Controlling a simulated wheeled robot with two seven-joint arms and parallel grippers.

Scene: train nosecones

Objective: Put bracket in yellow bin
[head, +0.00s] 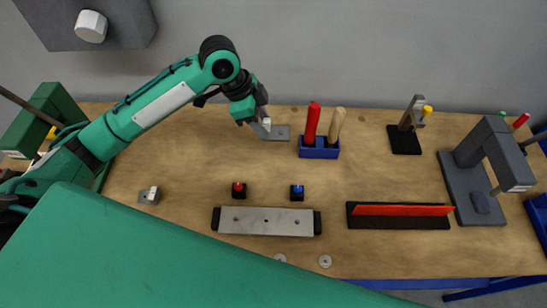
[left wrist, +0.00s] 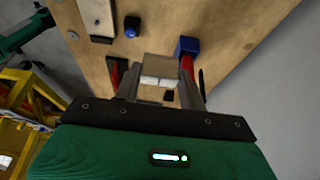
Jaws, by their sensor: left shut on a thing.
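A grey metal bracket (head: 281,133) is at the back middle of the wooden table, at my left gripper's fingertips. My left gripper (head: 264,127) points down there and is shut on it. In the left wrist view the bracket (left wrist: 160,68) shows as a grey-brown plate with a pale part between the fingers (left wrist: 161,88). The fingers hide part of it, and I cannot tell if it still touches the table. A similar small grey bracket (head: 148,196) lies at the table's left. Yellow bin-like framing (left wrist: 28,92) shows at the left wrist view's left edge. My right gripper is not in view.
A blue holder (head: 319,149) with red and tan handles stands just right of the gripper. Red (head: 238,190) and blue (head: 297,192) buttons, a long metal bar (head: 266,221) and a black-red tray (head: 400,222) lie nearer. A grey press (head: 480,180) stands right.

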